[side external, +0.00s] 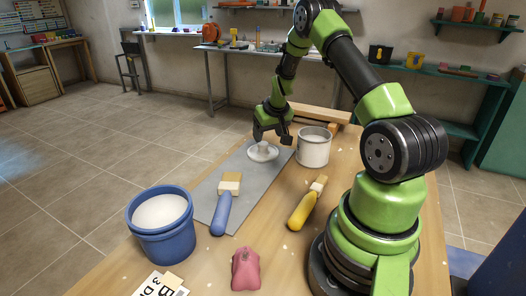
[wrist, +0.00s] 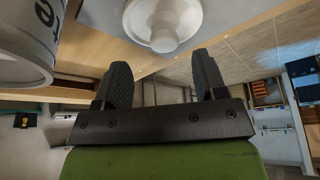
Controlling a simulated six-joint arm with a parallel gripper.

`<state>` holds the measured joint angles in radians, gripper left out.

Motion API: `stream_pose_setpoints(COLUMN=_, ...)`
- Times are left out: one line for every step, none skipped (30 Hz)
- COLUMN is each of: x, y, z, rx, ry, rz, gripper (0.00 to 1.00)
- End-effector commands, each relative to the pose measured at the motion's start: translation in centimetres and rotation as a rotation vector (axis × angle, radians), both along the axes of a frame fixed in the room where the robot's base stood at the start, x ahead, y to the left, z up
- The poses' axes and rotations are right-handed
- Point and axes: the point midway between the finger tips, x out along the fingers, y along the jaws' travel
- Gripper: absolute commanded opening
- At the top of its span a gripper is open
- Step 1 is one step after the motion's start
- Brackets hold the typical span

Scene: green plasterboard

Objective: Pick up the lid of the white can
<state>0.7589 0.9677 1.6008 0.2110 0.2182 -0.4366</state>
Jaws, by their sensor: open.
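The lid (side external: 262,152) is a white disc with a knob, lying on the grey mat (side external: 215,192) to the left of the white can. It also shows at the top of the wrist view (wrist: 165,22), with its knob beyond my fingertips. The white can (side external: 313,147) stands upright on the table, its top uncovered; it shows at the upper left of the wrist view (wrist: 30,42). My gripper (side external: 272,137) is open just above the lid. In the wrist view its two dark fingers (wrist: 163,82) are apart with nothing between them.
A blue bucket (side external: 161,228) with white contents stands at the front left. A blue-handled brush (side external: 222,210) lies on the mat. A yellow-handled brush (side external: 304,206) and a pink object (side external: 245,268) lie on the wooden table (side external: 285,232). A printed card (side external: 158,285) is at the front edge.

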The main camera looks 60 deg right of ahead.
Motion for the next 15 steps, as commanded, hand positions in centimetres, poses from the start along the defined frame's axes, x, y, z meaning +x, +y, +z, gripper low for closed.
stream_pose_setpoints(x=0.1, y=0.0, z=-0.3, rx=0.000, ry=0.001, rz=0.001, gripper=0.65)
stream_pose_setpoints(x=0.2, y=0.0, z=-0.5, rx=0.000, ry=0.001, rz=0.001, gripper=0.65)
stream_pose_setpoints(x=0.4, y=-0.1, z=-0.8, rx=0.001, ry=0.000, rz=0.001, gripper=0.65)
stream_pose_setpoints(x=0.5, y=-0.2, z=-1.1, rx=0.002, ry=0.001, rz=0.001, gripper=0.65)
stream_pose_setpoints(x=0.7, y=-0.2, z=-1.5, rx=0.001, ry=0.002, rz=0.002, gripper=0.65)
stream_pose_setpoints(x=1.0, y=-0.3, z=-2.1, rx=0.002, ry=0.003, rz=0.003, gripper=0.65)
stream_pose_setpoints(x=1.2, y=-0.4, z=-2.4, rx=0.001, ry=0.002, rz=0.003, gripper=0.65)
stream_pose_setpoints(x=1.4, y=-0.4, z=-2.9, rx=0.002, ry=0.003, rz=0.003, gripper=0.65)
stream_pose_setpoints(x=1.6, y=-0.5, z=-3.4, rx=0.002, ry=0.002, rz=0.002, gripper=0.65)
stream_pose_setpoints(x=1.8, y=-0.7, z=-3.7, rx=0.001, ry=0.002, rz=0.001, gripper=0.65)
stream_pose_setpoints(x=1.8, y=-0.8, z=-4.0, rx=0.001, ry=0.003, rz=0.001, gripper=0.65)
stream_pose_setpoints(x=2.0, y=-0.9, z=-4.3, rx=0.000, ry=0.002, rz=0.001, gripper=0.65)
stream_pose_setpoints(x=2.0, y=-0.9, z=-4.5, rx=0.000, ry=0.002, rz=0.001, gripper=0.65)
stream_pose_setpoints(x=2.1, y=-0.9, z=-4.7, rx=0.000, ry=0.002, rz=0.001, gripper=0.65)
stream_pose_setpoints(x=2.1, y=-1.0, z=-4.8, rx=0.000, ry=0.002, rz=0.001, gripper=0.65)
